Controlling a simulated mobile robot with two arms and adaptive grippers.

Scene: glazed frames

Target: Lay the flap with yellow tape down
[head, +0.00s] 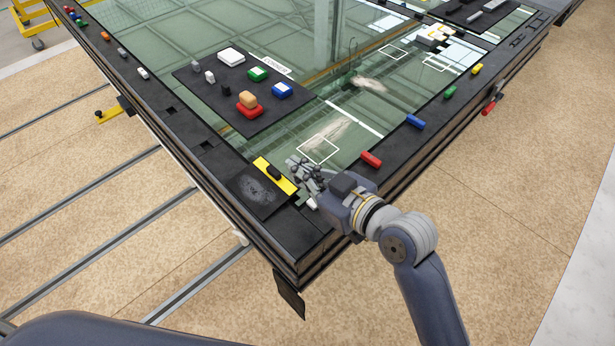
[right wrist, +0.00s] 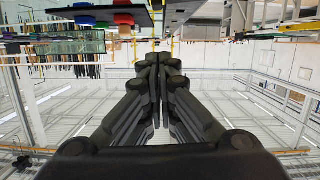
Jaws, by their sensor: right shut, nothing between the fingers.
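The dark flap (head: 258,196) with a grey smudge is at the near corner of the glazed frame. A strip of yellow tape (head: 264,167) with a black knob-like piece on it runs along its far right edge. I cannot tell whether the flap lies fully flat or is slightly raised. My right gripper (head: 298,170) is just right of the yellow tape, above the frame's near corner, and I cannot tell if it touches. In the right wrist view the fingers (right wrist: 160,60) are together with nothing between them. My left gripper is not in view.
A black mat (head: 225,105) with several coloured blocks lies on the glass beyond. Red (head: 371,159) and blue (head: 415,121) pieces sit along the right rim. A small white-green item (head: 311,202) is beside my right gripper. A dark piece (head: 290,295) hangs below the corner.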

